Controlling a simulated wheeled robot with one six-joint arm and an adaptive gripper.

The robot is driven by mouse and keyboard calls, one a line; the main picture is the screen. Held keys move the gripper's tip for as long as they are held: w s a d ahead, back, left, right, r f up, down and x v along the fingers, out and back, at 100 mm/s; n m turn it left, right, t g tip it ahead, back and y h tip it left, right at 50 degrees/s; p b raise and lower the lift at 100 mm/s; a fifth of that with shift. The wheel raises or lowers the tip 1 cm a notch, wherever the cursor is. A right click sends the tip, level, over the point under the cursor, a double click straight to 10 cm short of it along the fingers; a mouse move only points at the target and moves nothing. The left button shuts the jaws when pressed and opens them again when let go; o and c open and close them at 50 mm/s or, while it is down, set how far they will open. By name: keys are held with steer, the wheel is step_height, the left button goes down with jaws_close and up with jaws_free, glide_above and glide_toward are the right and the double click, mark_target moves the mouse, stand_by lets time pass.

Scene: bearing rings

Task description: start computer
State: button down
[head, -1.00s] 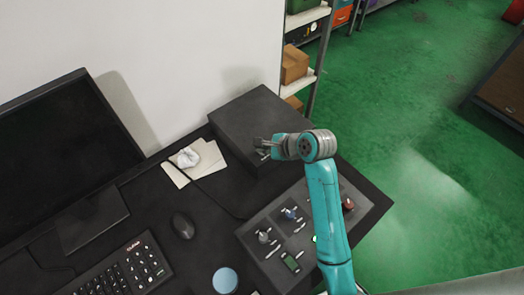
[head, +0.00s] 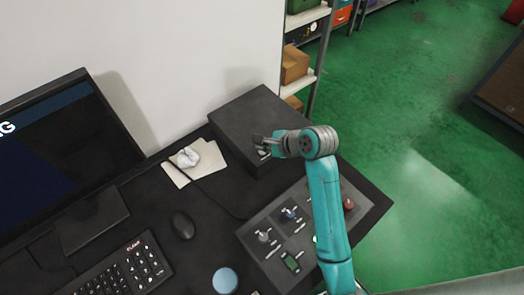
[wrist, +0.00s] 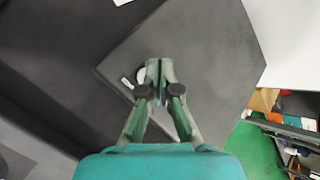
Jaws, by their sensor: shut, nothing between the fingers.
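The computer is a dark box (head: 250,112) on the desk against the wall; its top and front also show in the wrist view (wrist: 205,45). The monitor (head: 60,150) at the left is lit dark blue with part of some white lettering.
A control panel (head: 268,226) with knobs and a red button (head: 348,203) lies below my arm. A mouse (head: 183,225), a keyboard (head: 122,272), a blue round thing (head: 225,280) and crumpled paper (head: 187,157) are on the desk. Shelves (head: 308,50) stand behind.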

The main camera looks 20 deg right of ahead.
mark_target(263, 153)
steer(key=shift+r, duration=0.1)
steer(key=shift+r, duration=2.4)
